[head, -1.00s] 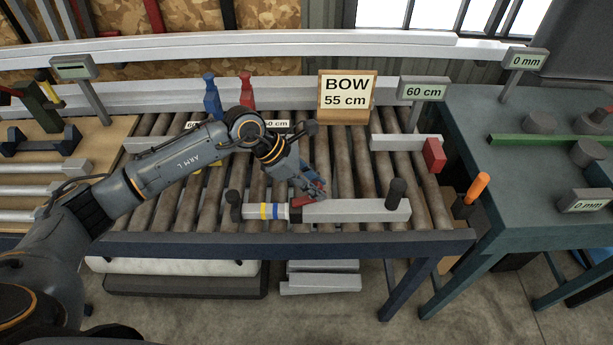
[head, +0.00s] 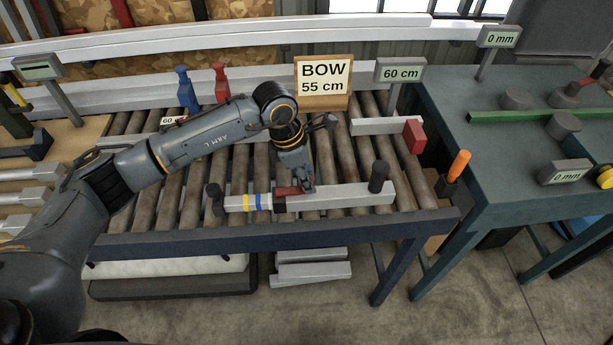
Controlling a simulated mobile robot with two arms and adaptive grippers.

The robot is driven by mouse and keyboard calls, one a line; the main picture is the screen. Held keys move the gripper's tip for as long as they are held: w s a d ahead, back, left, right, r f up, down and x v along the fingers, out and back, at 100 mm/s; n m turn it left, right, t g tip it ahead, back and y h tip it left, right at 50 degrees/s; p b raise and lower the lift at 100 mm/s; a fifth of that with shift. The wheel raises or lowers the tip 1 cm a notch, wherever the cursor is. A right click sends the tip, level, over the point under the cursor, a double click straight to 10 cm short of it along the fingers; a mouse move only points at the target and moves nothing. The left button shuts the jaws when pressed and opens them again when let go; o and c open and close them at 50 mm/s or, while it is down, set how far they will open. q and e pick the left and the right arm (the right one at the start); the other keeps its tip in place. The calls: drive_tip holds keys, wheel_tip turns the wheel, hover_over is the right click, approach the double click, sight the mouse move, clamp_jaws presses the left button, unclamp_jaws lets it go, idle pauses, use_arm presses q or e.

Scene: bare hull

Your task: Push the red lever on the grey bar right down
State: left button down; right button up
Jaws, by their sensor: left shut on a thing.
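The fingers partly hide that end. My right gripper is not in view.
A sign reading BOW 55 cm (head: 324,83) and a 60 cm display (head: 400,71) stand behind. Blue (head: 187,90) and red (head: 221,84) upright clamps stand back left. A red-ended stop (head: 413,136) is at right. A green table (head: 500,150) stands further right.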

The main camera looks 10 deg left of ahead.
sight(294, 189)
use_arm(q)
drive_tip(key=c, duration=1.1)
unclamp_jaws()
drive_tip(key=shift+o, duration=0.2)
drive_tip(key=v, duration=1.2)
